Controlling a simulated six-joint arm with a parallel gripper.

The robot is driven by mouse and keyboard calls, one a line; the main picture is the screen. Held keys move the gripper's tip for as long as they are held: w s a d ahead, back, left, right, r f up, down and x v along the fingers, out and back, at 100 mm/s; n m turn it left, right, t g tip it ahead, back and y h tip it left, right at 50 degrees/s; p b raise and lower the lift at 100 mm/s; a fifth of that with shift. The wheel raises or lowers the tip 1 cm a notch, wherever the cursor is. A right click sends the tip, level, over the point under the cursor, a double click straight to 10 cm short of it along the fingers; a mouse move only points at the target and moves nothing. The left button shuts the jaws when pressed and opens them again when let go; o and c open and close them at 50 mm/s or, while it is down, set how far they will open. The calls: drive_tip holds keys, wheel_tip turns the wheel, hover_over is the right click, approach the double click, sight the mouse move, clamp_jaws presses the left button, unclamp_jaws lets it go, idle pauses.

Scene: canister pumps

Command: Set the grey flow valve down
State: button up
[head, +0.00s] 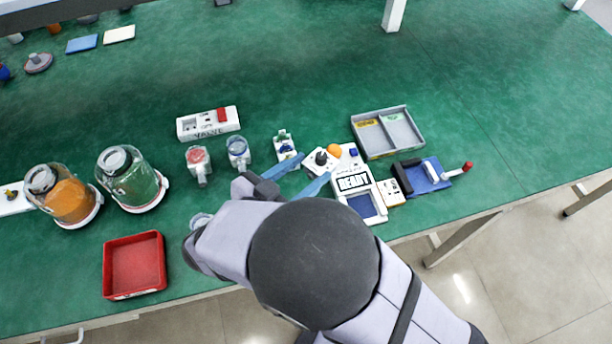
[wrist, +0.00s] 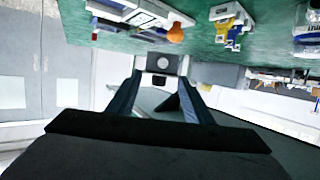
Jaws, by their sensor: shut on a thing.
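My gripper (head: 306,172) reaches over the table with its two blue fingers beside the white READY unit. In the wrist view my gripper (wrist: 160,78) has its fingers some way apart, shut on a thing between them. A red-topped valve (head: 198,160) and a blue-topped valve (head: 238,150) stand on the table left of my gripper. A white box marked VALVE (head: 208,123) lies behind them.
A small white-and-blue part (head: 285,146) stands just behind the fingers. The READY unit (head: 353,182) is close on the right, with a grey divided tray (head: 410,152) behind. Canisters (head: 132,180) and a red tray (head: 134,267) are left. The table's back middle is clear.

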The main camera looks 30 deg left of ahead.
drive_tip(key=shift+d+r, duration=0.1)
drive_tip(key=shift+w+d, duration=0.2)
drive_tip(key=shift+w, duration=0.15)
drive_tip(key=w+d+f+m+g+h+p, duration=0.1)
drive_tip(key=w+d+f+m+h, duration=0.1)
drive_tip(key=w+d, duration=0.35)
drive_tip(key=w+d+f+m+g+h+p, duration=0.1)
drive_tip(key=w+d+m+h+p, duration=0.15)
drive_tip(key=d, duration=0.65)
drive_tip(key=w+d+f+m+g+h+p, duration=0.1)
drive_tip(key=w+d+f+h, duration=0.1)
drive_tip(key=w+d, duration=0.45)
drive_tip(key=d, duration=0.4)
drive_tip(key=s+d+f+m+g+h, duration=0.1)
drive_tip(key=d, duration=0.2)
drive_tip(key=d+m+g+h+p, duration=0.1)
drive_tip(key=d, duration=0.3)
drive_tip(key=shift+s+d+f+m, duration=0.25)
drive_tip(key=shift+s+d, duration=0.1)
drive_tip(key=shift+s, duration=0.05)
drive_tip(key=shift+s+d+f, duration=0.1)
drive_tip(key=shift+d+f, duration=0.05)
drive_tip(key=shift+d, duration=0.25)
